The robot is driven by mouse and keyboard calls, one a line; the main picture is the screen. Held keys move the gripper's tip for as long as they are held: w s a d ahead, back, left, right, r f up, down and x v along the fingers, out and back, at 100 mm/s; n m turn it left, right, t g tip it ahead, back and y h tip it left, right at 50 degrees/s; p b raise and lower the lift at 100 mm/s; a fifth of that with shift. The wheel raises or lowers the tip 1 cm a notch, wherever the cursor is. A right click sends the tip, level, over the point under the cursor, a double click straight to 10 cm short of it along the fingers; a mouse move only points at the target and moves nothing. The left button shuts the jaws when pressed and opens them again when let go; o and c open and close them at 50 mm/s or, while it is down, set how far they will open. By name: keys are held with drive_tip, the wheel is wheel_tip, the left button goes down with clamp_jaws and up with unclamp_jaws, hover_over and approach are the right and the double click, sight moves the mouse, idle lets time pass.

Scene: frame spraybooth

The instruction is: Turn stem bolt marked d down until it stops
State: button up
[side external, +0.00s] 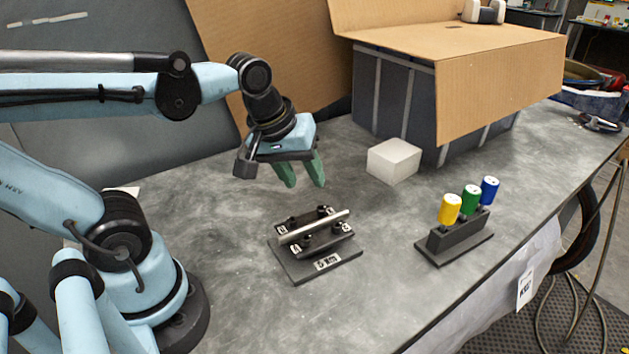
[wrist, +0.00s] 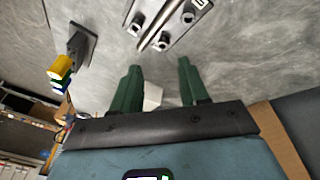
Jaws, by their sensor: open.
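The stem fixture (side external: 313,265) is a dark base on the bench with a silver bar (side external: 314,227) lying across it. Several dark bolts stand in it, two of them at the near side (side external: 307,241) and (side external: 337,228). Small white letter labels sit beside the bolts, but I cannot make out which one is d. My gripper (side external: 306,182) is open and empty, its green fingers above and behind the fixture, apart from it. In the wrist view my gripper (wrist: 160,66) points toward the fixture (wrist: 167,22), whose upper part is cut off by the frame edge.
A dark rack (side external: 453,240) with yellow, green and blue capped tools stands right of the fixture. A white block (side external: 394,160) sits behind, near a large crate with cardboard (side external: 500,90). The bench between fixture and rack is clear.

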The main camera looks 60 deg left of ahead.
sight(293, 224)
drive_tip(key=shift+s+a+f+n+g, duration=0.25)
drive_tip(key=shift+f+n+g, duration=0.5)
drive_tip(key=shift+f+n, duration=1.2)
drive_tip(key=shift+s+a+f+n+g, duration=0.25)
drive_tip(key=shift+f+n+g, duration=0.65)
drive_tip(key=shift+n, duration=2.1)
drive_tip(key=shift+s+a+f+n+g, duration=0.25)
drive_tip(key=shift+f+n+g, duration=0.4)
drive_tip(key=shift+f+n, duration=1.35)
drive_tip(key=shift+r+n, duration=0.45)
clamp_jaws()
